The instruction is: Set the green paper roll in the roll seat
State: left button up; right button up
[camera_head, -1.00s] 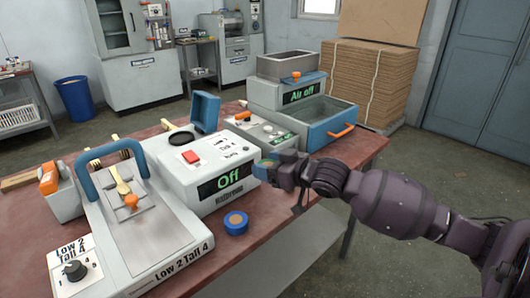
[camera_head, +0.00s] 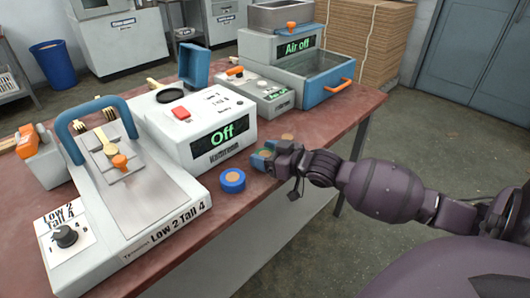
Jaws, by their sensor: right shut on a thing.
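The gripper hides part of the roll. It is low over the table's front edge, right of a blue roll (camera_head: 232,182) and in front of the white machine (camera_head: 205,130) reading "Off". A round black ring (camera_head: 171,96) lies on top of that machine, with a raised blue lid (camera_head: 195,64) behind it. I cannot tell for sure which part is the roll seat. My left gripper is not in view.
A press (camera_head: 130,200) with a blue handle fills the left of the red table (camera_head: 315,122). The "Air off" unit (camera_head: 283,47) with a blue tray (camera_head: 318,85) stands at the back right. A small brown round thing (camera_head: 287,137) shows just beyond my gripper.

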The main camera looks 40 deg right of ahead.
jog(key=shift+f, duration=0.15)
jog(key=o, duration=0.9)
jog(key=shift+f, duration=0.1)
